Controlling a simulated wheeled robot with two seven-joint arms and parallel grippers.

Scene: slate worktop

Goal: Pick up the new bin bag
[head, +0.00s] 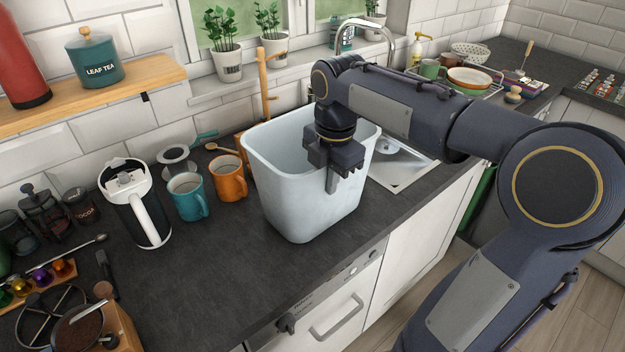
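A pale blue-white bin (300,200) stands upright on the dark worktop, its open top facing up. My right gripper (335,180) points down at the bin's near right side, in front of its wall in the picture. Its fingers overlap the wall, and I cannot tell whether they are open or shut, or whether they touch the bin. No bin bag can be made out; the bin's lower inside is hidden. My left gripper is not in view.
Left of the bin stand an orange mug (229,180), a teal mug (188,198) and a white-and-black appliance (138,208). A wooden mug tree (265,85) is behind. The sink (405,168) lies right. Worktop in front of the mugs is clear.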

